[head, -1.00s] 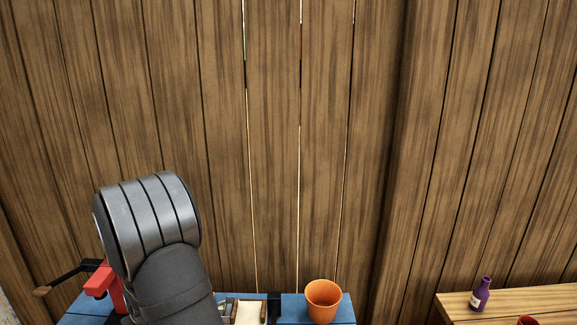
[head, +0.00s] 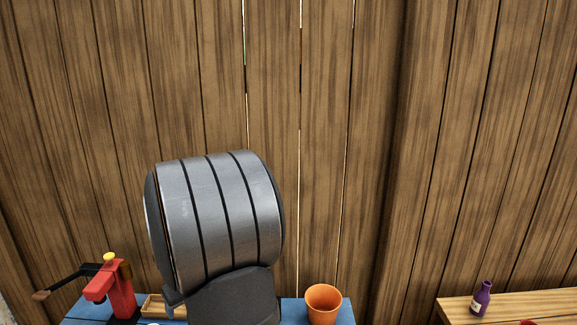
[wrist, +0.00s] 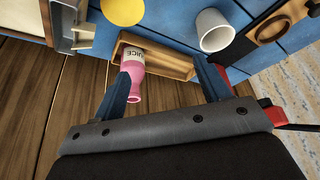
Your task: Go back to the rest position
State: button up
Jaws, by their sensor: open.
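My gripper (wrist: 168,88) shows in the wrist view with its two dark blue fingers spread apart and nothing between their tips. In the head view my grey arm link stands in front of the blue table (head: 90,311), and my gripper is not visible there.
A red device with a crank (head: 117,295) stands at the table's left. An orange cup (head: 323,304) stands at its right. A white cup (wrist: 214,30) and a yellow disc (wrist: 123,10) show in the wrist view. A purple bottle (head: 481,299) stands on a wooden table (head: 545,303).

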jog(key=w+d+r+m+t+h, duration=0.15)
jog(key=w+d+m, duration=0.55)
jog(key=w+d, duration=1.2)
jog(key=s+d+f+m+h, duration=0.1)
jog(key=d+m+h, duration=0.2)
jog(key=d, duration=2.7)
jog(key=m, duration=0.3)
jog(key=shift+s+g+h, duration=0.1)
jog(key=shift+g+h, duration=0.15)
